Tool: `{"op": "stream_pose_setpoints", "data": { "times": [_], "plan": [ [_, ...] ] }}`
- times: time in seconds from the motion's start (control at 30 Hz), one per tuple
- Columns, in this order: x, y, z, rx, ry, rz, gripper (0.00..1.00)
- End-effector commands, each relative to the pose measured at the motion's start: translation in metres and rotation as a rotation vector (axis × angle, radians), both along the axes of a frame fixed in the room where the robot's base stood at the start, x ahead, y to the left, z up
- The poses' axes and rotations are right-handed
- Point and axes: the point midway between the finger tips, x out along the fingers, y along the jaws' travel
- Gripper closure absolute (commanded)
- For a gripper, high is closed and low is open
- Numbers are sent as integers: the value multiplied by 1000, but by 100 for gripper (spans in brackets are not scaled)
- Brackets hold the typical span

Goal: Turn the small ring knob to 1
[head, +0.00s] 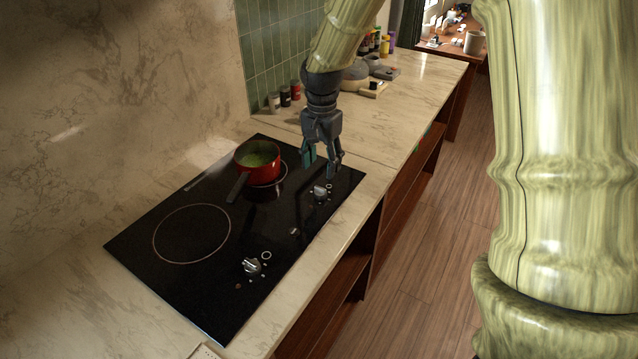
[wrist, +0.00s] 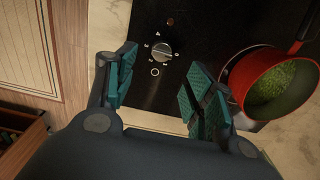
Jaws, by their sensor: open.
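The cooktop (head: 165,277) is black glass with a large ring (head: 191,234) at left and a smaller ring (head: 283,182) under the red pot. The knob nearer the smaller ring (head: 320,192) is silver, with a small circle mark beside it; it shows in the wrist view (wrist: 163,51) with white marks around it. I cannot read its setting surely. A second silver knob (head: 251,266) sits nearer, by a larger circle mark. My gripper (head: 320,168) is open and empty, pointing down above the glass near the first knob. In the wrist view its fingers (wrist: 157,66) are apart, with that knob beyond their tips.
The red pot (head: 271,151) with green contents is close left of my gripper, its dark handle (head: 237,187) pointing forward. Small jars (head: 285,97) stand by the tiled wall. Marble counter (head: 400,120) is clear at right.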

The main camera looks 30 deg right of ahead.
Motion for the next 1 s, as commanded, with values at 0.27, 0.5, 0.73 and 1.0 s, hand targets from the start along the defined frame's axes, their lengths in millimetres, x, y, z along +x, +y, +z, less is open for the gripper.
{"op": "stream_pose_setpoints", "data": {
  "times": [0.27, 0.5, 0.73, 1.0],
  "plan": [
    [1, 0, -40, 2, 3, 0, 47],
    [0, -1, -70, 1, 3, -3, 47],
    [0, -2, -85, -1, 1, -2, 47],
    [0, -2, -89, 0, 1, -3, 47]
  ]
}}
